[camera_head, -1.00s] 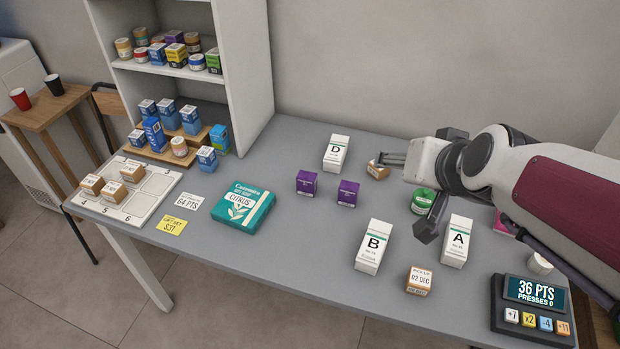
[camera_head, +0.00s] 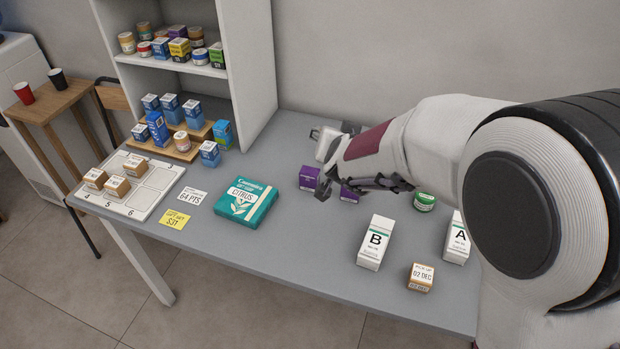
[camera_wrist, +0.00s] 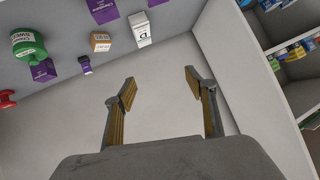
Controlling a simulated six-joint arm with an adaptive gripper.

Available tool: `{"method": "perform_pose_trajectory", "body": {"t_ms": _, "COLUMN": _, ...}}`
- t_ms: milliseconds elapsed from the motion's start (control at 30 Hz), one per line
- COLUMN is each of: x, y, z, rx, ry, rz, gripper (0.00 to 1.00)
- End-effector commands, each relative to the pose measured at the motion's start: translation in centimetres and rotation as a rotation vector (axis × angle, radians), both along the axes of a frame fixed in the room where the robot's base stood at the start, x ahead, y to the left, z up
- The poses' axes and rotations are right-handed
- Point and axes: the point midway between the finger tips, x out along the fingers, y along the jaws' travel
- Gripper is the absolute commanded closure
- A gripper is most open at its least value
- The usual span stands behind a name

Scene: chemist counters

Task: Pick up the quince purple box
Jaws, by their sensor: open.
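Two small purple boxes stand on the counter, the left one (camera_head: 308,177) and the right one (camera_head: 349,194) partly hidden by my arm. Their print is too small to tell which is quince. In the wrist view, purple boxes show at the top (camera_wrist: 102,10) and at the left (camera_wrist: 43,70), with a smaller purple item (camera_wrist: 85,66) between. My gripper (camera_wrist: 160,86) is open and empty, its fingers spread apart and touching nothing.
White box B (camera_head: 375,243), white box A (camera_head: 457,240), a tan pick-up box (camera_head: 420,278) and a green jar (camera_head: 424,201) stand nearby. White box D (camera_wrist: 141,29) and an orange box (camera_wrist: 100,42) show in the wrist view. A shelf (camera_head: 247,60) and teal box (camera_head: 246,203) are left.

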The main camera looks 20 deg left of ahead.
Motion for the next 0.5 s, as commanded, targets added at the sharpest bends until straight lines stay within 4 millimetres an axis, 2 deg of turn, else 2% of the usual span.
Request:
{"method": "perform_pose_trajectory", "body": {"t_ms": 200, "x": 0.9, "y": 2.9, "z": -3.7, "rx": -0.027, "ry": -0.036, "rz": -0.034, "gripper": 0.44}}
{"method": "perform_pose_trajectory", "body": {"t_ms": 500, "x": 1.1, "y": 5.9, "z": -8.8, "rx": -0.083, "ry": -0.093, "rz": -0.093, "gripper": 0.44}}
